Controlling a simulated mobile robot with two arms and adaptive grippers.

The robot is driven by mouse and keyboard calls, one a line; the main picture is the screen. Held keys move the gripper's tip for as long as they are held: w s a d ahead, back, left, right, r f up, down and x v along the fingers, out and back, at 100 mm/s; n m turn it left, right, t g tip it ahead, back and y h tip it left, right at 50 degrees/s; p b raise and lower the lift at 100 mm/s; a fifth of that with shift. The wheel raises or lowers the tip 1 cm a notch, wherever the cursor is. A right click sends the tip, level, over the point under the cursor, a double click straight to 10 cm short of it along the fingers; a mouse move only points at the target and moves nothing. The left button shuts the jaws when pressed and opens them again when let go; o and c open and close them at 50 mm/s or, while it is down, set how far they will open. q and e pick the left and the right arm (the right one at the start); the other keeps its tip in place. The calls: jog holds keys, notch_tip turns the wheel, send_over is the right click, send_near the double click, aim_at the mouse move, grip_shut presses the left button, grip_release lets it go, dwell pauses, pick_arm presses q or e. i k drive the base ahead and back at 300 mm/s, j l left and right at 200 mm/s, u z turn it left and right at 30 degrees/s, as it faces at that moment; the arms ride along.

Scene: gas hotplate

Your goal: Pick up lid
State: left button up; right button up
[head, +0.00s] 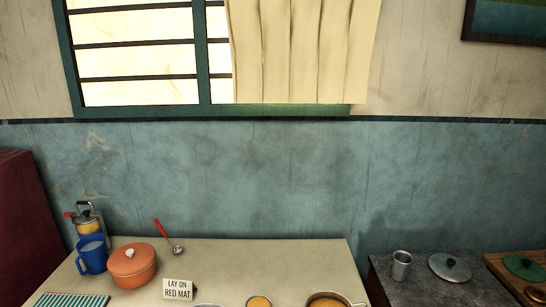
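Several lids show in the head view. A silver lid with a dark knob (450,268) rests on the dark right-hand surface. A green lid with a dark knob (524,268) is at the right edge, over a wooden surface. An orange pot (133,275) on the pale table has an orange lid (130,258) on it. Which lid is meant cannot be told from this view. Neither of my grippers is in view.
A metal cup (401,264) stands left of the silver lid.

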aim_at(449, 267)
jog(key=z, duration=1.3)
